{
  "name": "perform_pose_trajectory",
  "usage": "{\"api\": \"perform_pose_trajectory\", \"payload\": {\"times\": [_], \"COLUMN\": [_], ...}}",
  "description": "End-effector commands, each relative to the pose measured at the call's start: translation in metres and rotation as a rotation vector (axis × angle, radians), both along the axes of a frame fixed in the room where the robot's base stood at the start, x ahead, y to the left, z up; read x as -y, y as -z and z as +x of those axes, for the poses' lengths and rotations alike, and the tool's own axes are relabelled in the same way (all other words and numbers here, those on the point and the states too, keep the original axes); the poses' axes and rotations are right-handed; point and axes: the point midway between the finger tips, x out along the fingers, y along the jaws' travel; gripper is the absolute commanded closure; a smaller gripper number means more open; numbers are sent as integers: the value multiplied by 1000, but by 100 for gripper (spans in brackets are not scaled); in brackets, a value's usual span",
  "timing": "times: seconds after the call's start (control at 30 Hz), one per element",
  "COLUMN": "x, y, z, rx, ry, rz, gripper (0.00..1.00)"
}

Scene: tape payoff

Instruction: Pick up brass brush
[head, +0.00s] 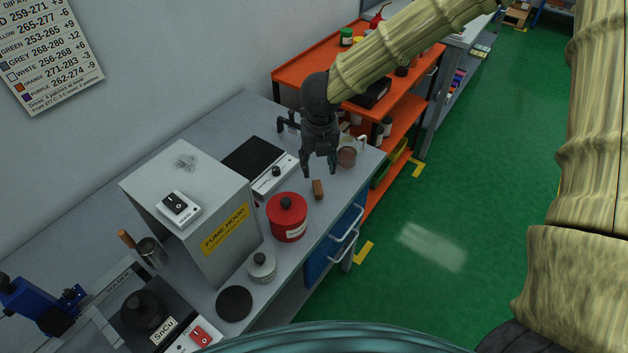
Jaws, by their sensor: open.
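A small brown block (318,189), which looks like the brass brush, lies on the grey bench (345,192) near its front edge, just right of a red lidded pot. It is too small to make out bristles. My gripper (320,174) is open and empty, its fingers pointing down, and in the picture it is just above the brown block. I cannot tell the exact height between them. No part of the block appears hidden.
The red pot (287,218) stands close left of the block. A hot plate (272,178) is behind it, and a glass beaker (347,157) is to the right. The fume hood (205,210) stands further left. An orange shelf cart (400,115) adjoins the bench.

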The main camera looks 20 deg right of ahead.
Motion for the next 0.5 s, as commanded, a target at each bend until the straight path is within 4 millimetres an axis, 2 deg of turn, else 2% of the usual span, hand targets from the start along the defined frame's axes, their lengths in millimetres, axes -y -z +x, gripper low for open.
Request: {"api": "perform_pose_trajectory", "payload": {"times": [0.07,0.5], "x": [1,3], "y": [0,49], "z": [0,8], "rx": [-1,-4], "ry": [17,18], "rz": [7,7], "gripper": [52,52]}}
